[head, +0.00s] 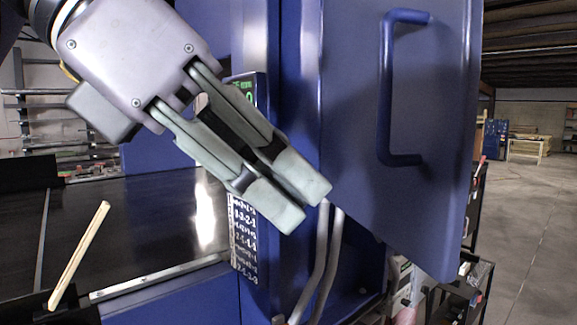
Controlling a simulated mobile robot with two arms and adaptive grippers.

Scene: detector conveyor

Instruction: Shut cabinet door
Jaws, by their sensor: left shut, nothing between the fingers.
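The blue cabinet door (435,130) stands open on the right in the head view, with a blue bar handle (387,90) on its face. The blue cabinet (295,60) is left of the door, and its inner side shows below the door. My left gripper (305,207) comes in from the upper left and is shut and empty. Its fingertips overlap the door's left edge in the picture; I cannot tell whether they touch it. My right gripper is not in view.
A dark conveyor belt (150,215) lies at the left, with a pale stick (80,255) at its near side. Grey pipes (325,255) run below the door. A dark rack (470,280) with items stands behind the door at right. Open floor (535,220) lies farther right.

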